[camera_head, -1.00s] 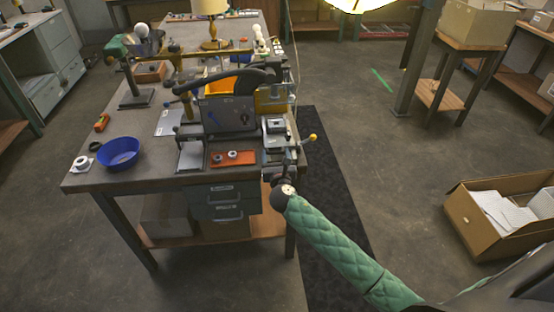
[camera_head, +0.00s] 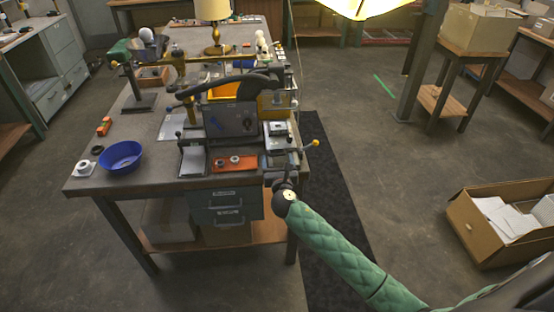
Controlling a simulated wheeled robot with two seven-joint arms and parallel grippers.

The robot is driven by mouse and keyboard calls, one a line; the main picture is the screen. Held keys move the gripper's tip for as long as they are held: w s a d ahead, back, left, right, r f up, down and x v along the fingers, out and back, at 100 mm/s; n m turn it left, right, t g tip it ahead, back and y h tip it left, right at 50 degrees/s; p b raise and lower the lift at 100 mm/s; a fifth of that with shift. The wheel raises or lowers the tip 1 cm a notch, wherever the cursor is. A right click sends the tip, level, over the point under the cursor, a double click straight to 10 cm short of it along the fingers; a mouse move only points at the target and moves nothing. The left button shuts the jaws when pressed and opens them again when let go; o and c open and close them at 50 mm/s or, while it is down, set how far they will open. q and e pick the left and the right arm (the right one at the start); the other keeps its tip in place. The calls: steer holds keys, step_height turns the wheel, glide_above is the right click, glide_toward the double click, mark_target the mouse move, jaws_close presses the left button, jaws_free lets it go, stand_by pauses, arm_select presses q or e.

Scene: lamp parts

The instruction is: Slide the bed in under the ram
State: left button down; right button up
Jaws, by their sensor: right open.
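A small grey press-like fixture (camera_head: 277,129) stands at the right front corner of the workbench, with a light plate or block on it. A lever with a yellow ball (camera_head: 315,142) sticks out to its right. I cannot clearly tell the bed from the ram at this size. My right gripper (camera_head: 283,166) is at the front edge of the bench, just below the fixture, with its green-sleeved arm coming in from the lower right. It is open; its fingers are small and dark, and whether they touch anything is unclear. My left gripper is not in view.
A dark machine with a curved black arm (camera_head: 228,90) stands left of the fixture. An orange mat (camera_head: 234,163) with small round parts lies in front of it. A blue bowl (camera_head: 121,156) sits at the left. Open floor lies right of the bench (camera_head: 90,184).

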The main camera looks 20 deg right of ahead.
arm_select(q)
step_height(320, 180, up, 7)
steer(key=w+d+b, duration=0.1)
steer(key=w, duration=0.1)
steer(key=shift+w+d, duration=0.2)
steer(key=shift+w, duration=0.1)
arm_select(e)
steer(key=v, duration=0.6)
steer(key=shift+a, duration=0.1)
